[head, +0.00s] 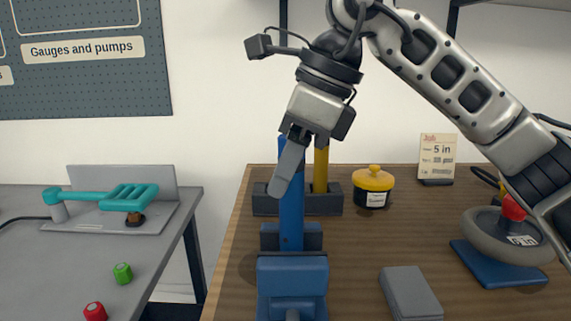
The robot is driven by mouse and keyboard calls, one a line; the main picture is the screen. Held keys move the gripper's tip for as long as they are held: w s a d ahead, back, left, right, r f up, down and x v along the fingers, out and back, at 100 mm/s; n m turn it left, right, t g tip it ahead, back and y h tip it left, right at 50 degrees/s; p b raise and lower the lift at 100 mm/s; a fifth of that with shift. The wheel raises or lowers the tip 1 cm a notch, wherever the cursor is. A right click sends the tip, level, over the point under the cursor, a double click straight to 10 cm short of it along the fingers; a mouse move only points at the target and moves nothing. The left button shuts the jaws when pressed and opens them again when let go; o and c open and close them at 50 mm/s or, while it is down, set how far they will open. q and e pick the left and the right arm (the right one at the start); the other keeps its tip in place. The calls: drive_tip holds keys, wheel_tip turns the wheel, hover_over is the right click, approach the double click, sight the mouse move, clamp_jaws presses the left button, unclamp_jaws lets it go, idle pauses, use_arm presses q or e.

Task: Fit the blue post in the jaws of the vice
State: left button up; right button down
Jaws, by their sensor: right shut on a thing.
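The blue post (291,218) stands close to upright above the blue vice (292,272). Its lower part passes in front of the vice's rear jaw, and its bottom end is hidden behind the front block. I cannot tell whether it is seated or touches the jaws. My right gripper (285,178) comes down from the upper right and is shut on the upper part of the post. Its near finger covers part of the post. My left gripper is out of view.
A dark rack (266,201) with a yellow post (321,170) stands behind the vice. A yellow-lidded pot (373,187), a grey block (410,292) and a round wheel-like part on a blue base (484,265) sit to the right. A grey table (60,255) is at left.

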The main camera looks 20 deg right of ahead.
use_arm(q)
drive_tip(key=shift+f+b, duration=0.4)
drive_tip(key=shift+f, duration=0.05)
use_arm(e)
drive_tip(key=shift+f, duration=0.55)
drive_tip(key=c, duration=1)
unclamp_jaws()
use_arm(q)
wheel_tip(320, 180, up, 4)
drive_tip(key=p, duration=0.3)
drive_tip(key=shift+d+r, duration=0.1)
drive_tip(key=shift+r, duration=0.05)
use_arm(e)
drive_tip(key=v, duration=1.6)
